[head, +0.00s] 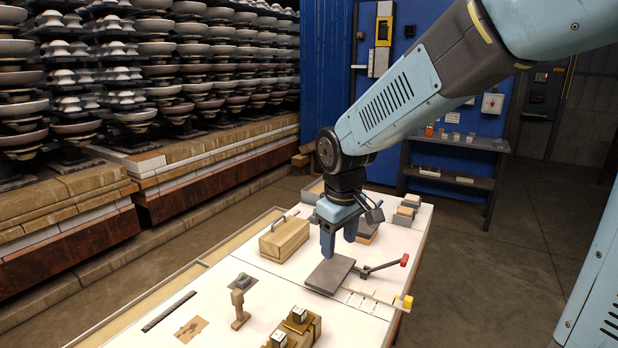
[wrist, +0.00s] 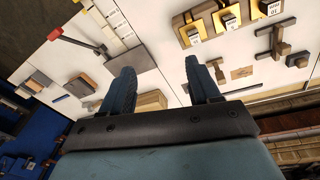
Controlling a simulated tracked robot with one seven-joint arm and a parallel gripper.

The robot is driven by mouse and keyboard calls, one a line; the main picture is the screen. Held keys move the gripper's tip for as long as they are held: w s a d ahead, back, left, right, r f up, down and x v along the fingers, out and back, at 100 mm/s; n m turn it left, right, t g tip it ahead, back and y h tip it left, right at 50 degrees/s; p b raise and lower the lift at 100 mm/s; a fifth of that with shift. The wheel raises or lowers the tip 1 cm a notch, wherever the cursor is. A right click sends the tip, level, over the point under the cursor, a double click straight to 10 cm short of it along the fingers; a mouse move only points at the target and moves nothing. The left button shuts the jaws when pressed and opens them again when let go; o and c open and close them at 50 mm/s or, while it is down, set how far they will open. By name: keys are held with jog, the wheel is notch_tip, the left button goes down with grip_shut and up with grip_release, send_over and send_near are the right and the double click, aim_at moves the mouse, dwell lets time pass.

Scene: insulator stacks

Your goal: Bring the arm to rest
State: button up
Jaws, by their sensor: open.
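My arm (head: 395,98) reaches in from the upper right in the head view and bends down over the white table. My gripper (head: 339,248) points down above the table, near a flat grey plate (head: 330,274). In the wrist view the two fingers of my gripper (wrist: 158,78) are spread apart with nothing between them. The grey plate also shows in the wrist view (wrist: 124,58), beyond the left finger. I cannot tell the exact height of the fingertips above the table.
A wooden box (head: 284,239) with a handle stands left of the gripper. A red-ended lever (head: 385,267) lies right of the plate. Weight-like blocks (head: 299,316), a wooden T-shaped piece (head: 239,308) and a dark strip (head: 169,311) are at the front. Insulator stacks (head: 140,60) line the left.

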jog(key=s+d+r+m+t, duration=0.2)
jog(key=s+d+r+m, duration=0.2)
jog(key=s+d, duration=0.3)
jog(key=s+d+r+m+t, duration=0.2)
jog(key=s+d+r+m, duration=0.2)
jog(key=d, duration=0.6)
notch_tip(320, 180, up, 2)
jog(key=s, duration=0.3)
jog(key=shift+d+m, duration=0.2)
jog(key=shift+m, duration=0.1)
